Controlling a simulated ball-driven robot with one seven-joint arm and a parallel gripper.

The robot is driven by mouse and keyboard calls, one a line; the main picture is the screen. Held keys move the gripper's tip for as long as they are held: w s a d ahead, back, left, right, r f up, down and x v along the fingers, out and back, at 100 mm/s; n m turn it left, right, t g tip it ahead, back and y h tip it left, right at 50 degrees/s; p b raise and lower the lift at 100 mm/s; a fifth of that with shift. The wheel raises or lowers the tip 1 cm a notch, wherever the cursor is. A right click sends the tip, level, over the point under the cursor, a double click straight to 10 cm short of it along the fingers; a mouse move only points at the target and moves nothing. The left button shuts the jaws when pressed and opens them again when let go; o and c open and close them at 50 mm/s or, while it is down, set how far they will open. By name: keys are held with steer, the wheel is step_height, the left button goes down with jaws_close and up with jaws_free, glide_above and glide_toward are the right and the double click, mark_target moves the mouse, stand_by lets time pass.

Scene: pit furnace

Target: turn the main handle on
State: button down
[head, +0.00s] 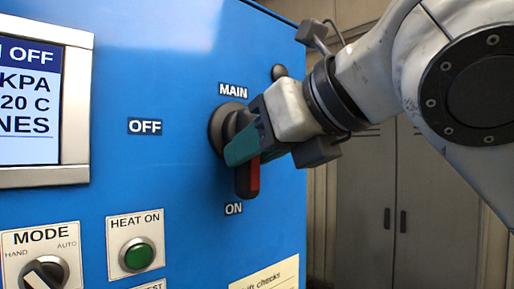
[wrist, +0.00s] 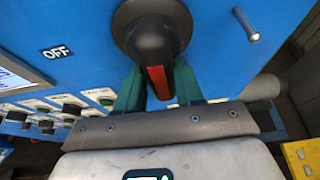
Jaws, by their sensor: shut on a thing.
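The main handle (head: 247,182) is a black rotary lever with a red stripe, on a round black hub on the blue panel. It points down, its tip just above the ON label (head: 233,209). The OFF label (head: 145,126) is to its left and MAIN (head: 233,90) above. In the wrist view the handle (wrist: 156,75) sits between the teal fingers. My gripper (head: 247,150) is shut on the handle, reaching in from the right; its fingers hide part of the lever in the head view.
A display (head: 30,110) at left shows text ending in "OFF", partly cut off. Below are a green HEAT ON button (head: 137,254) and a MODE knob (head: 45,273). A small dark knob (head: 279,72) is right of MAIN. Grey lockers (head: 365,210) stand behind at right.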

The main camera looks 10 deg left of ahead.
steer(key=shift+f, duration=0.1)
steer(key=c, duration=0.8)
jaws_free()
steer(key=shift+d, duration=0.1)
steer(key=b+v, duration=0.2)
steer(key=v, duration=0.8)
steer(key=shift+s+d, duration=0.2)
steer(key=shift+s, duration=0.1)
